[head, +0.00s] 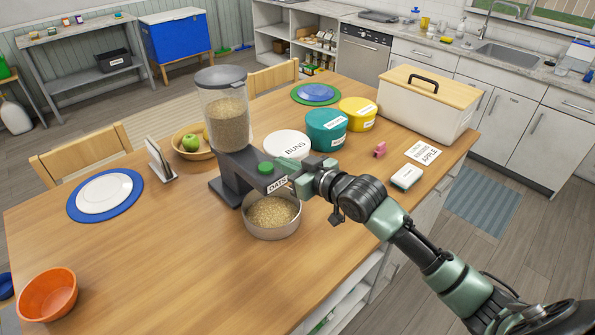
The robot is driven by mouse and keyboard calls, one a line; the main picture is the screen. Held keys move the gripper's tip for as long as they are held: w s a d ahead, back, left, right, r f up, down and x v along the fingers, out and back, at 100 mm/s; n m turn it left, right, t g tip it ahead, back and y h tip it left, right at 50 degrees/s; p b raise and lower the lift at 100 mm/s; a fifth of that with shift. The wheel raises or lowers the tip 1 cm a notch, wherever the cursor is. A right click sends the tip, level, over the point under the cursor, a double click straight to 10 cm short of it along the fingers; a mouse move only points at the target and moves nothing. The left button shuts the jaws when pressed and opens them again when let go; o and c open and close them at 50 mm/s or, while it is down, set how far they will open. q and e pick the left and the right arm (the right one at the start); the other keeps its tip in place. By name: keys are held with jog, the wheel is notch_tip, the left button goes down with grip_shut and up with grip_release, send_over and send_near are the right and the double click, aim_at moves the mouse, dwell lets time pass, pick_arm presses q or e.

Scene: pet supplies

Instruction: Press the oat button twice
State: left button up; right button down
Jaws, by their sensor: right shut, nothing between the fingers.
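The oat dispenser (237,178) stands on the wooden table, with a grey lid and a clear hopper (229,122) full of oats. The round green button (265,168) is on top of its spout, above the label reading OATS (277,186). A light bowl (272,232) sits under the spout with oats (271,211) in it. My right gripper (290,177) is shut and empty, just right of the button at the end of the spout. Whether it touches the dispenser I cannot tell. My left gripper is out of view.
A white BUNS container (287,146), a teal tub (326,131) and a yellow tub (358,114) stand behind. A fruit bowl (192,153) and a card holder (161,161) are left of the dispenser. An orange bowl (47,296) is at front left. The front table is clear.

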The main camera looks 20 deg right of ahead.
jog(key=b+v, duration=0.1)
jog(key=v, duration=0.3)
jog(key=shift+s+d+r, duration=0.15)
dwell(0.8)
dwell(0.4)
